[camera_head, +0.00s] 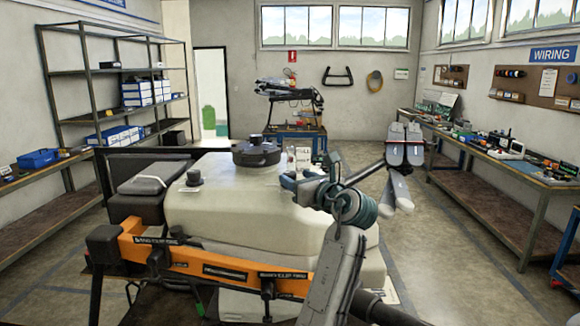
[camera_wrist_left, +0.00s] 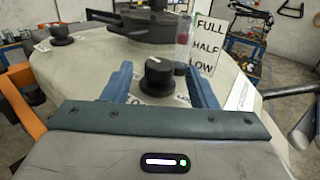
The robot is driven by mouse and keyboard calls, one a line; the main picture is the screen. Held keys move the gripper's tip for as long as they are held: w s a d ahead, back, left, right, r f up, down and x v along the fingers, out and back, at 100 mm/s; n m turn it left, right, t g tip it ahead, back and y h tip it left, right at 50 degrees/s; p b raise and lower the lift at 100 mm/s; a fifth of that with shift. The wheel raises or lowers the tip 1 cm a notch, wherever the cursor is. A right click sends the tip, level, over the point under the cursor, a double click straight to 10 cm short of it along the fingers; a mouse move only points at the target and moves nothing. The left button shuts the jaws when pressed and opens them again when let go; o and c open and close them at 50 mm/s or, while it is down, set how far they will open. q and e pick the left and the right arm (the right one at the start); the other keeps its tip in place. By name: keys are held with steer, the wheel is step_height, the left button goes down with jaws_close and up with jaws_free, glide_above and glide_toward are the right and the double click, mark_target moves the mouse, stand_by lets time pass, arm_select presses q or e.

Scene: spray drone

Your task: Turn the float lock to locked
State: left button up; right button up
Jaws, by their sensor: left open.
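A black knob (camera_wrist_left: 158,76), which appears to be the float lock, stands on the pale tank (camera_head: 235,208). In the left wrist view it sits between the two blue fingers of my left gripper (camera_wrist_left: 157,88). The fingers are apart, with a gap on each side of the knob. A partly covered label lies by its base; I cannot read its setting. In the head view my left gripper (camera_head: 297,184) is over the tank's right part and hides the knob. A clear tube (camera_wrist_left: 184,50) with a red float stands behind. My right gripper is not in view.
A FULL/HALF/LOW card (camera_wrist_left: 207,45) stands behind the knob. A round black lid (camera_head: 257,152) and another black knob (camera_head: 194,177) are on the tank. An orange frame bar (camera_head: 215,265) runs along its front. Benches and shelves stand farther off.

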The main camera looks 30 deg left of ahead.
mark_target(293, 176)
arm_select(q)
steer(key=p+x, duration=0.1)
steer(key=x, duration=0.3)
steer(key=shift+a, duration=0.1)
steer(key=shift+c, duration=0.8)
steer(key=c, duration=0.8)
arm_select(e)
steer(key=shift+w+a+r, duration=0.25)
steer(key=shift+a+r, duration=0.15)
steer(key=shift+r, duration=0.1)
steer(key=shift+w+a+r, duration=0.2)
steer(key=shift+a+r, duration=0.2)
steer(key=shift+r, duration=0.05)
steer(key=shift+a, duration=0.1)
